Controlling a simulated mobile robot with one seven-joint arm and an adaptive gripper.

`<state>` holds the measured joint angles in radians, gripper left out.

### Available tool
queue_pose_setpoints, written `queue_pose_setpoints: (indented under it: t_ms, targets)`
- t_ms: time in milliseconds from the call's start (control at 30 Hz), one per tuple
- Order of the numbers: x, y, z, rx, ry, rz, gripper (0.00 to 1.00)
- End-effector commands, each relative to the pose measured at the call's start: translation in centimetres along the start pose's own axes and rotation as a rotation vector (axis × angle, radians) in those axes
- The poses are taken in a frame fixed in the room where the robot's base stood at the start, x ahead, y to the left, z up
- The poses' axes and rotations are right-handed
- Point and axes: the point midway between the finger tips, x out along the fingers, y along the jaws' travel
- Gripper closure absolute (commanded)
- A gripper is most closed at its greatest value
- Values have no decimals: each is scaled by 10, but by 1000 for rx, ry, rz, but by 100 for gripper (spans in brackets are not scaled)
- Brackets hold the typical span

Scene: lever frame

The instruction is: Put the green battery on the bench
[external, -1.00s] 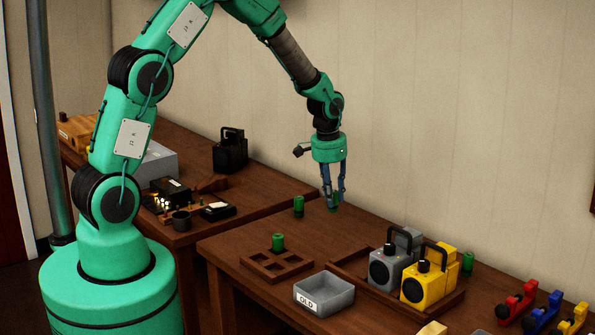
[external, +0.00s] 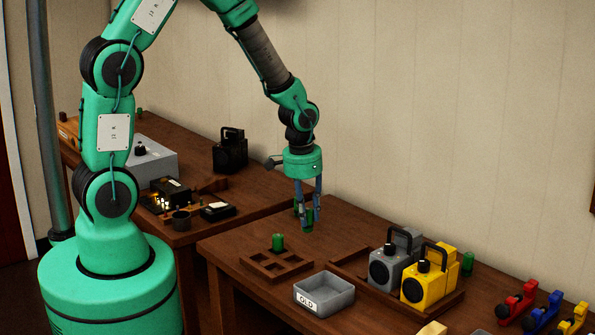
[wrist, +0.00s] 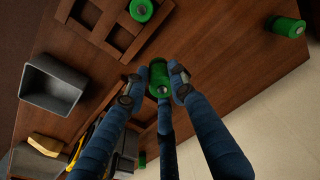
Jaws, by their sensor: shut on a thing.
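My gripper (external: 308,214) is shut on a green battery (wrist: 158,76), seen between the fingers in the wrist view. The battery is upright, low over the bench (external: 230,246); I cannot tell whether it touches the top. Another green battery (wrist: 286,27) stands near the back edge of the bench, partly hidden behind my fingers in the external view. A third green battery (external: 277,242) stands in a wooden compartment tray (external: 262,265). One more green battery (external: 467,262) is behind the yellow radio.
A grey bin marked OLD (external: 324,294) stands in front. A grey radio (external: 381,273) and a yellow radio (external: 424,289) stand in a wooden tray to the right. Red, blue and yellow levers (external: 516,302) are at far right. Bare bench lies around the held battery.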

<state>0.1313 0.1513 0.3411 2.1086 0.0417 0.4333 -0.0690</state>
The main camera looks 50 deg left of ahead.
Motion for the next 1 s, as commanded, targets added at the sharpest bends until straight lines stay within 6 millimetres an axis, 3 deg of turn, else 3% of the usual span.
queue_pose_setpoints:
  t_ms: [300,500,700,1000]
  targets:
    - [-12,26,81,51,-6,2,100]
    - [-15,33,116,73,-9,2,100]
    - [-16,36,128,80,-8,3,100]
    - [-15,36,130,80,-9,3,100]
